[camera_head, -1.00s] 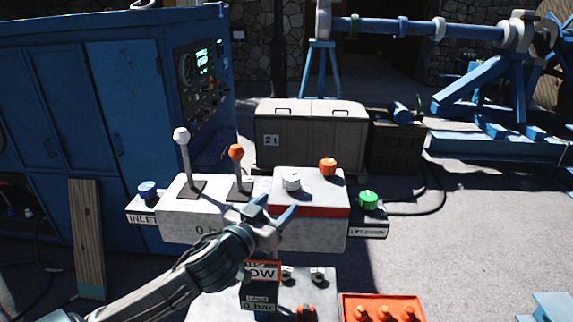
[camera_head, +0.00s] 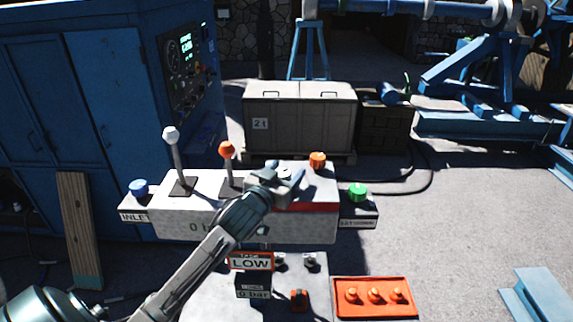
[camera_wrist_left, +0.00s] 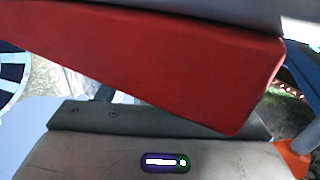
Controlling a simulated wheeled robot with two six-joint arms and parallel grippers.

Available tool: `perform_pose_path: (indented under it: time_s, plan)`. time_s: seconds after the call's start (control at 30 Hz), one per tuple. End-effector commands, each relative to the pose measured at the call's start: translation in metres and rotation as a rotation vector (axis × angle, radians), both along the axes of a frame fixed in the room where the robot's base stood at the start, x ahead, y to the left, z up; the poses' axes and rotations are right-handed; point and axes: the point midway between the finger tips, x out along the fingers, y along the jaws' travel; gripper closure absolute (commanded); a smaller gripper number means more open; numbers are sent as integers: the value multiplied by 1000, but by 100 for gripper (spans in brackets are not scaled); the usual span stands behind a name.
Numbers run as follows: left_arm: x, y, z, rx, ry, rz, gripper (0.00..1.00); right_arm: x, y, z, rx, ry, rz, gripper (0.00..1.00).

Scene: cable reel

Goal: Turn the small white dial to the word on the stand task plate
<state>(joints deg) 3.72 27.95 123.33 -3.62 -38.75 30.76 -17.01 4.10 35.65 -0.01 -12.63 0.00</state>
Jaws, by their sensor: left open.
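The small white dial (camera_head: 284,171) sits on top of the console's right part. It is partly hidden by my left gripper (camera_head: 284,184), which comes in from the lower left. That gripper is open, with its fingers at the dial; I cannot tell whether they touch it. The dial's pointing direction is hidden. The task plate (camera_head: 250,262) on the stand below reads LOW. In the left wrist view a large red surface fills the upper part, and I cannot make out the dial there. My right gripper is not in view.
An orange knob (camera_head: 317,159) stands just right of the dial. Two levers, one with a white knob (camera_head: 171,133) and one with an orange knob (camera_head: 226,149), rise to the left. A green knob (camera_head: 357,191) and a blue knob (camera_head: 139,187) flank the console.

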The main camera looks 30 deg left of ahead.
Motion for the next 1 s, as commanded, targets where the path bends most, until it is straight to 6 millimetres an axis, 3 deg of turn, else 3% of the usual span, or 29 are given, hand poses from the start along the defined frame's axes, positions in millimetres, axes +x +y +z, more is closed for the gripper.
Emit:
perform_pose_path:
  time_s: [0.37, 0.6, 1.0]
  plan:
    - [7, 0, -1, 1, 0, 0, 40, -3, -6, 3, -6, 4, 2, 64]
    - [7, 0, -1, 1, 1, 0, 85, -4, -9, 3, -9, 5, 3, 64]
    - [7, 1, -2, -3, 0, 67, 85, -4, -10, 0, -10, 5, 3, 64]
